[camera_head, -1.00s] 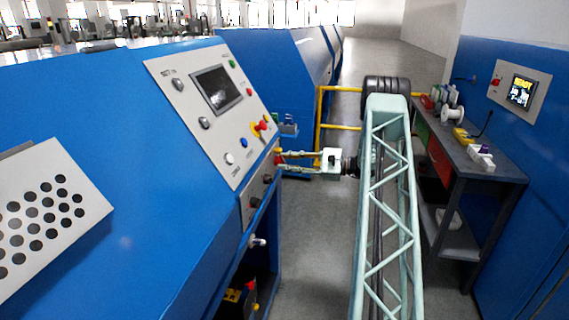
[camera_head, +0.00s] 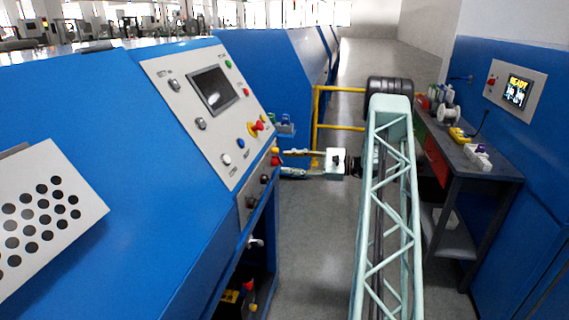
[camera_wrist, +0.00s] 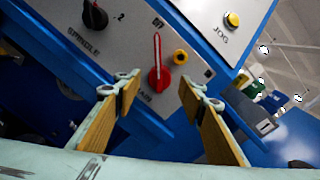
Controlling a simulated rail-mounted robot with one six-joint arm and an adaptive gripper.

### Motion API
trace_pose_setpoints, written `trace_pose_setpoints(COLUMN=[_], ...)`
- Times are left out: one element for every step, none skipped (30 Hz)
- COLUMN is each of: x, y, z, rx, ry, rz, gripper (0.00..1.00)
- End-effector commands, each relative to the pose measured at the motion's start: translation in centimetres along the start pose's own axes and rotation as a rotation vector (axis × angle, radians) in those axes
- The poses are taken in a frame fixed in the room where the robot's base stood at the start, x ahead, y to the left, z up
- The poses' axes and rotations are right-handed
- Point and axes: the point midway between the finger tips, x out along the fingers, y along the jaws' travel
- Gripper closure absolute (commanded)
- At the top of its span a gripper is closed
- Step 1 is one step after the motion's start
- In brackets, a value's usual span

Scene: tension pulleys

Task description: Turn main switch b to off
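A red rotary switch (camera_wrist: 158,77) sits on a grey panel in the wrist view, probably main switch b. Its long handle points up the picture toward a small label that looks like "OFF", too small to read surely. My gripper (camera_wrist: 161,83) is open and empty, with one finger on each side of the switch and visible gaps to it. In the head view, my gripper (camera_head: 283,160) reaches from the right toward the blue machine's side, where a small red knob (camera_head: 275,158) shows near the fingertips.
A black knob (camera_wrist: 94,15) marked "SPINDLE", a small yellow button (camera_wrist: 181,57) and a yellow jog button (camera_wrist: 232,19) lie near the switch. The sloped control panel (camera_head: 185,110) is above.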

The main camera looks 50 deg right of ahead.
Motion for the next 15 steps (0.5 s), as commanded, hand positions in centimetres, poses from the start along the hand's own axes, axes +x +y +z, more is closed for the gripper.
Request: trace_pose_setpoints(x=[-0.8,-1.2,-1.8,-2.2,-2.6,-3.2,-3.7,-4.2,-4.7,-5.2,-5.6,-6.2,-6.5,-6.9,-7.3], y=[-0.1,-0.1,-0.1,-0.1,-0.1,-0.1,0.0,0.0,0.0,0.0,0.0,0.0,0.0,0.0,0.0], z=[-0.1,-0.1,-0.1,0.0,0.0,0.0,0.0,0.0,0.0,-0.1,-0.1,-0.1,-0.1,0.0,0.0], rx=[0.0,0.0,0.0,0.0,0.0,0.0,0.0,0.0,0.0,0.0,0.0,0.0,0.0,0.0,0.0], ry=[0.001,0.002,0.001,0.001,0.0,0.0,0.001,0.001,0.001,0.001,0.001,0.001,0.001,0.001,0.0], rz=[-0.002,-0.002,-0.002,-0.002,-0.002,-0.002,-0.002,-0.002,-0.002,-0.002,-0.002,-0.002,-0.002,-0.002,-0.001], gripper=[0.63,0.63,0.63,0.63,0.63,0.63,0.63,0.63,0.63,0.63,0.63,0.63,0.63,0.63,0.63])
